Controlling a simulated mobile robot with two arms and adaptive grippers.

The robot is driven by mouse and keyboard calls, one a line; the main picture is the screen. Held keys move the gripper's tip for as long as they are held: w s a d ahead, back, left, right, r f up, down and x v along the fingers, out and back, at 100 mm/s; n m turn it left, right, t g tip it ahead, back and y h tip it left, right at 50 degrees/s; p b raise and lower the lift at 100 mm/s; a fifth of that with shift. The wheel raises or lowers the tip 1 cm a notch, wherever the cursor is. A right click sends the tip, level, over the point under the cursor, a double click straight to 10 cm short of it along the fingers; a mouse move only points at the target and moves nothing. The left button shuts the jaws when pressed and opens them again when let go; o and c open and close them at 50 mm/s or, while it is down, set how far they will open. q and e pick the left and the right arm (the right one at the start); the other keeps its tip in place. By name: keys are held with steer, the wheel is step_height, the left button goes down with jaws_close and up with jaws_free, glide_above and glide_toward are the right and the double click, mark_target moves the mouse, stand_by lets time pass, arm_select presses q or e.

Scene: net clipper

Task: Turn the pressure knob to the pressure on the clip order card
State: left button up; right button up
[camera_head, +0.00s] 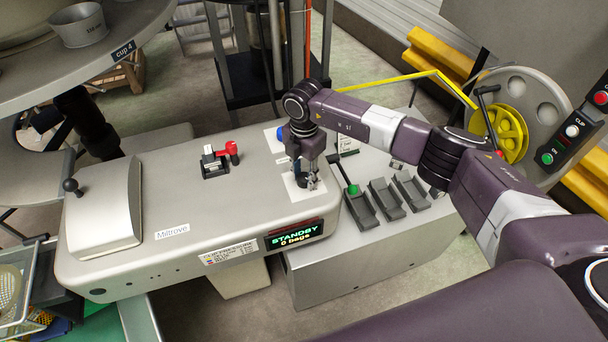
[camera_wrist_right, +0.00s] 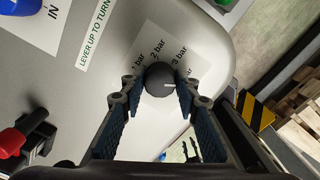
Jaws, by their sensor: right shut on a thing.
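The pressure knob (camera_wrist_right: 158,78) is dark and round, on a white dial plate (camera_wrist_right: 148,40) in the right wrist view. Labels reading 2 bar and 3 bar show beside it; other labels are partly covered by my fingers. A short white mark on the knob points to the right in that view; I cannot tell which label it matches. My right gripper (camera_wrist_right: 157,100) has its fingers on both sides of the knob, shut on it. In the head view my right gripper (camera_head: 306,184) points down over the dial plate (camera_head: 291,190). My left gripper is not in view.
A white label headed clip pressure (camera_head: 231,251) is on the machine front; its small lines are unreadable. The display (camera_head: 295,236) reads STANDBY, 0 bags. Grey clip trays (camera_head: 385,200) lie right.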

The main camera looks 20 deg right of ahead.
steer(key=shift+f+n+b, duration=0.15)
steer(key=shift+n+b, duration=0.65)
steer(key=shift+b, duration=0.2)
steer(key=n+b, duration=0.9)
steer(key=shift+n+b, duration=0.35)
steer(key=shift+n, duration=0.05)
steer(key=n+b, duration=0.3)
steer(key=n, duration=0.1)
steer(key=shift+n+b, duration=0.3)
steer(key=shift+b, duration=0.1)
steer(key=shift+n+b, duration=1.2)
steer(key=shift+n, duration=0.6)
steer(key=shift+r, duration=0.2)
steer(key=o, duration=1.2)
steer(key=shift+c, duration=0.2)
